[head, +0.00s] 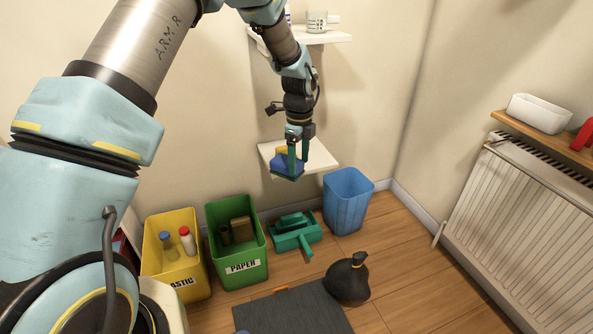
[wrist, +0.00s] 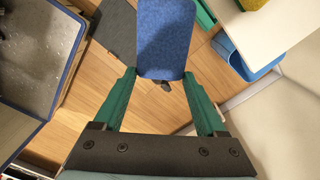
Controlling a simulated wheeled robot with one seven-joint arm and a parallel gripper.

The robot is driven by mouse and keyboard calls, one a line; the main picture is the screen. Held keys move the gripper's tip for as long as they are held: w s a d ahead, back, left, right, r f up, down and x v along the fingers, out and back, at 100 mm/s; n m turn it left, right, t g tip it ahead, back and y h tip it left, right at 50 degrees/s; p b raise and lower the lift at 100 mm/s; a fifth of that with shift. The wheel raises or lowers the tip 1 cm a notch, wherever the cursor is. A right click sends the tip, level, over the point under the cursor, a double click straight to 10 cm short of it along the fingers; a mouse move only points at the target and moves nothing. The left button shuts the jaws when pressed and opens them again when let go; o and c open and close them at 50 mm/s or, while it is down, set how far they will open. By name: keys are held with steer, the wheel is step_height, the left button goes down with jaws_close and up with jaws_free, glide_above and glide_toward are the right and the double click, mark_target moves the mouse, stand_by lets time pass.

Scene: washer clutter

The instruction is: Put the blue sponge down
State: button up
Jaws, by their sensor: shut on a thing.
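My gripper (head: 291,160) is shut on the blue sponge (head: 284,168), with one green finger on each side of it. In the wrist view the sponge (wrist: 165,38) reaches forward from between the fingertips (wrist: 160,74). Floor shows beneath and around it there, so it is held in the air. The low white shelf (head: 321,157) is right behind the sponge in the head view. In the wrist view this shelf (wrist: 275,32) lies to the right, apart from the sponge. A yellow thing (head: 282,150), partly hidden by the gripper, is on the shelf.
On the floor are a yellow bin (head: 176,276), a green paper bin (head: 240,267), a green dustpan (head: 296,238), a blue bin (head: 347,203), a black bag (head: 347,283) and a dark mat (head: 292,313). An upper shelf (head: 330,38) holds a mug. A radiator (head: 500,225) stands right.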

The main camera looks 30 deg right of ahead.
steer(key=s+d+f+m+b, duration=0.2)
steer(key=s+d+m+b, duration=0.2)
steer(key=s+d+m, duration=0.45)
glide_above(314, 167)
steer(key=shift+n, duration=0.25)
steer(key=shift+w+f+b, duration=0.15)
steer(key=shift+f+b, duration=0.65)
steer(key=shift+f, duration=2.4)
steer(key=shift+f, duration=0.15)
steer(key=o, duration=1.4)
